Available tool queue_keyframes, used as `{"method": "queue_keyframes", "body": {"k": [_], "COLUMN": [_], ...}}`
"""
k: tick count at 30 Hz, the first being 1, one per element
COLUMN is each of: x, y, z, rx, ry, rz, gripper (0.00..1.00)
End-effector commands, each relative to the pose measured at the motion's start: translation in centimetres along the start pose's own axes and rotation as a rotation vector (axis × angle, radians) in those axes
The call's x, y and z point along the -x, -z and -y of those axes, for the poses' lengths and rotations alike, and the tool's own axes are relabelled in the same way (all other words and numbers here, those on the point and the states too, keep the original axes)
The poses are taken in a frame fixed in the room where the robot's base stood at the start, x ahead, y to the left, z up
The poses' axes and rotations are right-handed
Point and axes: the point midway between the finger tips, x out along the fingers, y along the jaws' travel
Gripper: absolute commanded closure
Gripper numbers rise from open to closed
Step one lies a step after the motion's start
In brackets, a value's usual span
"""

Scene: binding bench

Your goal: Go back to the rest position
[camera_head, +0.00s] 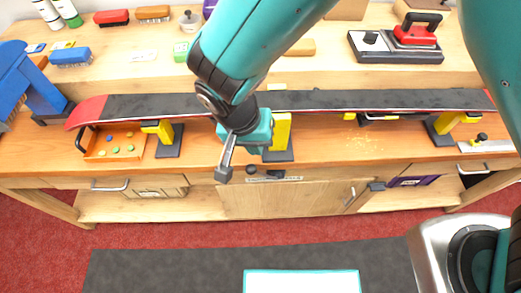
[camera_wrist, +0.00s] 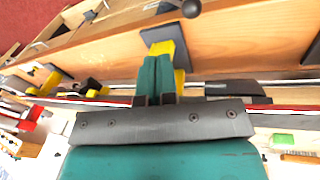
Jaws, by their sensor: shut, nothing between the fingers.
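My gripper (camera_head: 264,138) is over the front of the bench, close to the middle yellow support under the long dark ski (camera_head: 365,100). In the wrist view the two teal fingers (camera_wrist: 155,78) are together, with nothing between them. They overlap a yellow support (camera_wrist: 176,52) there, and I cannot tell whether they touch it. The ski lies level across several yellow supports, its red tip at the left. My arm hides part of the ski and the shelf behind.
An orange tray (camera_head: 95,153) with small coloured pieces sits at the left, beside a blue device (camera_head: 38,88). A red iron (camera_head: 416,36) stands on the raised shelf at the back right. Brushes and bottles line the back left. Grey matting (camera_head: 170,272) covers the floor in front.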

Motion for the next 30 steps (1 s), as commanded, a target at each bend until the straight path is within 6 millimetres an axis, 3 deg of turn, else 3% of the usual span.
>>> {"method": "queue_keyframes", "body": {"k": [20, 25, 30], "x": [0.8, 4.3, 10.2], "y": [0.1, 1.6, 2.3], "z": [-0.2, -3.5, -10.4], "rx": [0.004, 0.073, 0.244], "ry": [0.005, 0.085, 0.262], "rz": [0.005, 0.062, 0.116], "gripper": [1.00, 1.00, 1.00]}}
